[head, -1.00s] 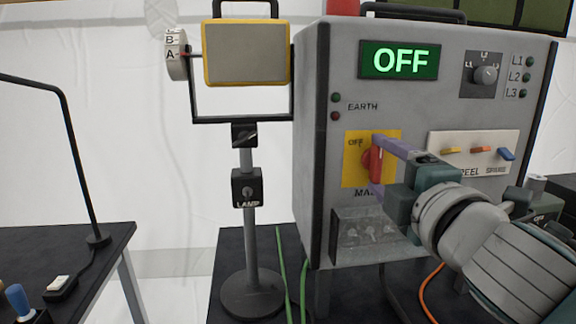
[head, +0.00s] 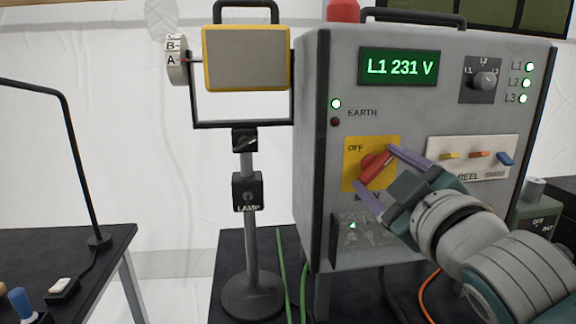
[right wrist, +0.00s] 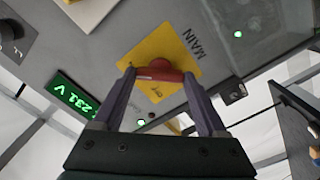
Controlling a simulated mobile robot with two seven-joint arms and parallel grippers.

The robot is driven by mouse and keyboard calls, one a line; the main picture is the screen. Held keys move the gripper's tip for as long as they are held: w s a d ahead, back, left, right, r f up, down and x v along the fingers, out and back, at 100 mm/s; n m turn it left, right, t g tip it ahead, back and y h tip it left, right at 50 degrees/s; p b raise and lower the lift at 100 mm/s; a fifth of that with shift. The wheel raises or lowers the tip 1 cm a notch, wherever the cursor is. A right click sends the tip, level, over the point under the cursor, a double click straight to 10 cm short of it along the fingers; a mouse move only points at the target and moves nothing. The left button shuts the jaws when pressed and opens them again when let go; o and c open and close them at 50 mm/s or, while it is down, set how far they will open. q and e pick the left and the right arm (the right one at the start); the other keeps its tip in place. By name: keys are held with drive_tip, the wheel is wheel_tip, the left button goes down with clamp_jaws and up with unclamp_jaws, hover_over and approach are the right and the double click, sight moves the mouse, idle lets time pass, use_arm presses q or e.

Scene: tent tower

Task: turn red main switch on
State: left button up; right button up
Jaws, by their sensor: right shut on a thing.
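The red main switch (head: 376,166) sits on a yellow plate (head: 351,179) on the front of the grey cabinet (head: 325,215). Its handle is tilted, upper end to the right. My right gripper (head: 376,172) is shut on the handle, one finger at each end. The display (head: 399,67) reads "L1 231 V". The earth lamp (head: 336,104) and the L1, L2 and L3 lamps (head: 527,83) are lit. My left gripper is not in view.
A selector knob (head: 484,81) and a panel of small coloured levers (head: 472,156) are close to the switch. A lamp on a stand (head: 246,60) is left of the cabinet. A black table (head: 105,240) is at far left.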

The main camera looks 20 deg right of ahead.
drive_tip(key=shift+m, duration=0.3)
drive_tip(key=o, duration=1.3)
drive_tip(key=b+v, duration=0.1)
drive_tip(key=v, duration=0.9)
drive_tip(key=shift+d+f, duration=0.1)
